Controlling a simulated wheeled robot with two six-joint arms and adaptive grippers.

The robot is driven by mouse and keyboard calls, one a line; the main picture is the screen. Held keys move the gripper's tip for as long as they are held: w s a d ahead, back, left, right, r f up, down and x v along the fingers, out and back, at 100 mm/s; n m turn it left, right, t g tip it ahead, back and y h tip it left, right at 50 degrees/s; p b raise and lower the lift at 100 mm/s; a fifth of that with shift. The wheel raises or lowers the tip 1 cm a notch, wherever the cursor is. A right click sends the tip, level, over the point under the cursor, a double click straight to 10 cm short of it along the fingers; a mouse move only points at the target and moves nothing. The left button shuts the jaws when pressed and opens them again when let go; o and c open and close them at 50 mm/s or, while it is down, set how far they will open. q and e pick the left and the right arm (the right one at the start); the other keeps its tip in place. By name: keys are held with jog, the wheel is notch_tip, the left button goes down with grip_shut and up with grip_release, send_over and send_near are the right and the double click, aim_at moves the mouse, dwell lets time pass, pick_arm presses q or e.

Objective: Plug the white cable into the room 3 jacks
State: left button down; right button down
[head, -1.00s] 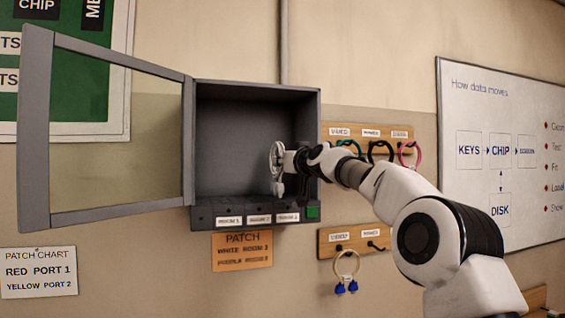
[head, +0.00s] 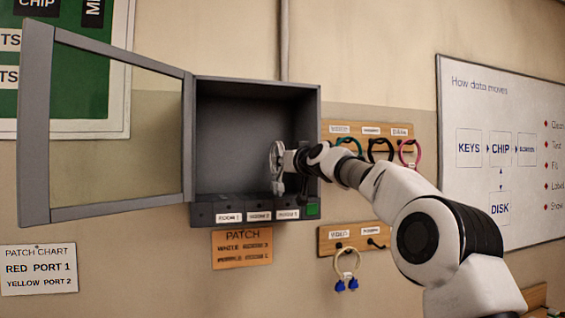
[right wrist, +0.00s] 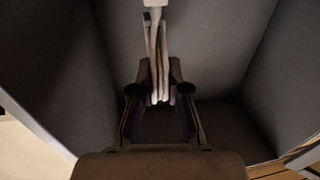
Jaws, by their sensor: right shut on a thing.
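The white cable (head: 276,158) is a looped bundle inside the open grey cabinet (head: 319,130). My right gripper (head: 289,160) is shut on it and holds it upright, with a plug end hanging below. The right wrist view shows the pale cable strands (right wrist: 154,50) between the fingers (right wrist: 158,98). The jack row runs along the cabinet's bottom ledge, with labels for room 1 (head: 229,218), room 2 and room 3 (head: 288,214). The cable hangs just above the room 3 label, and I see a gap to the ledge. The jack openings are too small to make out. My left gripper is out of view.
The glass door (head: 120,130) stands open to the left. A rack (head: 365,130) with green, black and pink cables hangs right, above another rack (head: 326,238) with a blue-ended cable (head: 346,264). An orange patch card (head: 242,258) hangs below.

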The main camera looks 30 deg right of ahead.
jog(key=shift+f+b, duration=0.3)
jog(key=shift+b, duration=0.05)
dwell(0.4)
dwell(0.3)
jog(key=shift+c, duration=2.1)
grip_release()
